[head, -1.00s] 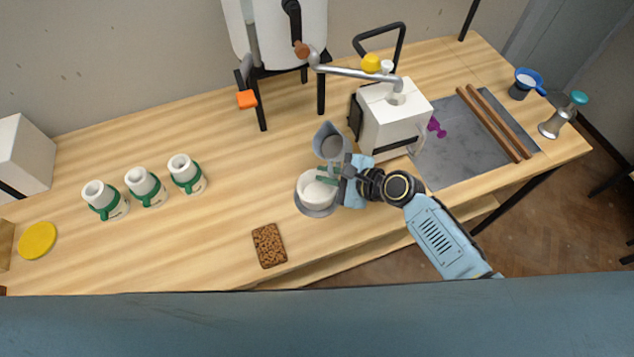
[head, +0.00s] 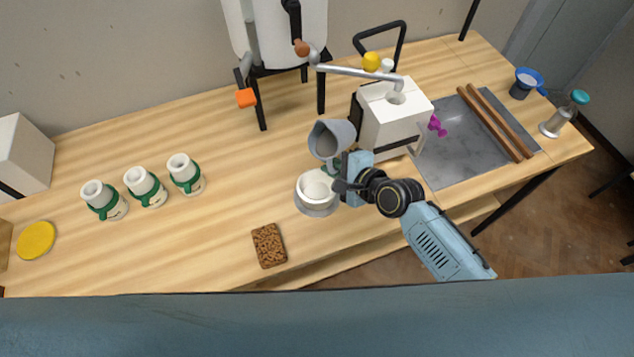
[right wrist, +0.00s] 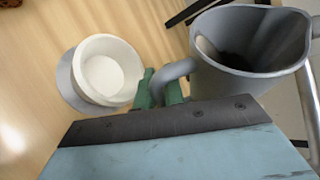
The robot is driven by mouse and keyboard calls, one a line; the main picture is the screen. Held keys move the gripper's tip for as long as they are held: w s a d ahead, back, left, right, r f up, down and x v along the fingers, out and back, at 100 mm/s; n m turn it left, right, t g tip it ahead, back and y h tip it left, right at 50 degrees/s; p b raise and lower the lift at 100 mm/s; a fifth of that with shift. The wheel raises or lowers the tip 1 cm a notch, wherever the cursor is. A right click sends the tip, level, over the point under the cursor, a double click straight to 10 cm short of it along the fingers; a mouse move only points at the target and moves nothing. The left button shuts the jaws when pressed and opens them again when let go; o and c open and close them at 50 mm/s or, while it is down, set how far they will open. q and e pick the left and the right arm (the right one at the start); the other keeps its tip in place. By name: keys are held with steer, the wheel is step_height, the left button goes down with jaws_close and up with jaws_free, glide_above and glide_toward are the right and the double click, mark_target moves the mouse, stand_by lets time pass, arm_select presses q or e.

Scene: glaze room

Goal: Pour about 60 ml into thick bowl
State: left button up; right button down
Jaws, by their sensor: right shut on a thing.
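A thick white bowl (head: 314,188) stands on a grey round plate or disc (head: 318,211) near the table's front edge. The bowl (right wrist: 107,72) and disc also show in the right wrist view; the bowl's inside is pale, and I cannot tell whether it holds liquid. My right gripper (head: 333,170) is shut on the handle of a grey pitcher (head: 341,131), just behind the bowl and apart from it. In the right wrist view the green fingers (right wrist: 160,91) close on the handle of the pitcher (right wrist: 240,85). No stream is visible. My left gripper is not in view.
A white machine (head: 392,125) stands close right of the pitcher. A brown speckled block (head: 269,246) lies in front left of the bowl. Several green-banded white cups stand at left, including one cup (head: 185,173). The table between cups and bowl is clear.

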steer(key=shift+w+d+r+n, duration=0.1)
steer(key=shift+w+r+n, duration=0.05)
steer(key=shift+n, duration=0.15)
steer(key=shift+w+d+f+t+b, duration=0.1)
steer(key=shift+f+t+b, duration=0.2)
steer(key=shift+b, duration=0.3)
steer(key=shift+r, duration=0.1)
steer(key=shift+w+d+h, duration=0.2)
steer(key=shift+w+h, duration=0.1)
steer(key=shift+w, duration=0.05)
steer(key=shift+w+d+f+n+t+b, duration=0.3)
steer(key=shift+n+t+b, duration=0.15)
steer(key=shift+b, duration=0.35)
stand_by(0.3)
steer(key=shift+w+r+n, duration=0.15)
steer(key=shift+n, duration=0.1)
stand_by(0.7)
